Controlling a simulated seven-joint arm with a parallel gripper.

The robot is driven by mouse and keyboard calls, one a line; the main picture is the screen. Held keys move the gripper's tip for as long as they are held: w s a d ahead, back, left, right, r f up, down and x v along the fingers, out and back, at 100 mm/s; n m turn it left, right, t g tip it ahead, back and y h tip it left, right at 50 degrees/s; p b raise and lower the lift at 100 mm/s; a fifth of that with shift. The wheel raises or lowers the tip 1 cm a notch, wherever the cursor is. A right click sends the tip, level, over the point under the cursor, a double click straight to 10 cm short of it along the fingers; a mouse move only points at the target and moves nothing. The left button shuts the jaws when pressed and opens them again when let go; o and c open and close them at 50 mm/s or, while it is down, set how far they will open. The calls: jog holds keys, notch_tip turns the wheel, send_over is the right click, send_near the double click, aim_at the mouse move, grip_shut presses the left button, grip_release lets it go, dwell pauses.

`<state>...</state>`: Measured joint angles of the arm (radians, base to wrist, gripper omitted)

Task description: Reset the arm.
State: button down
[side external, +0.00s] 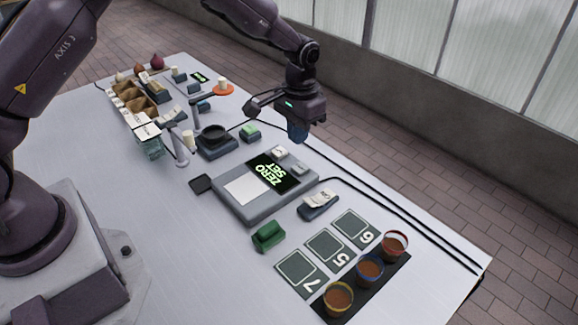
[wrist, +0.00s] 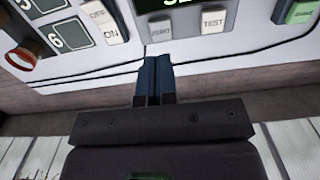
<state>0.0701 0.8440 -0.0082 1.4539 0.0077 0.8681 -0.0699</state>
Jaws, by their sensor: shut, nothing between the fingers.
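My gripper (side external: 297,132) hangs in the air above the far edge of the table, behind the scale-like device (side external: 257,205). In the wrist view my gripper (wrist: 155,64) shows two blue fingers pressed together, with nothing between them. The wrist view also shows a button marked TEST (wrist: 213,19) and an ON switch (wrist: 111,36) beyond the fingers. My arm reaches in from the upper left in the side external view.
Three cups (side external: 369,271) stand on a dark strip beside numbered pads (side external: 325,248). A green block (side external: 268,235) lies in front of the device. Black cables (side external: 400,222) run along the table's back edge.

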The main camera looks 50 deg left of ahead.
jog(key=s+a+r+t, duration=0.1)
jog(key=s+r+t, duration=0.2)
jog(key=s+r, duration=0.8)
jog(key=s+a+r+t, duration=0.2)
jog(key=s+r, duration=1)
jog(key=s, duration=0.5)
jog(key=shift+s+a+t, duration=0.15)
jog(key=shift+a+t, duration=0.15)
jog(key=shift+t, duration=0.1)
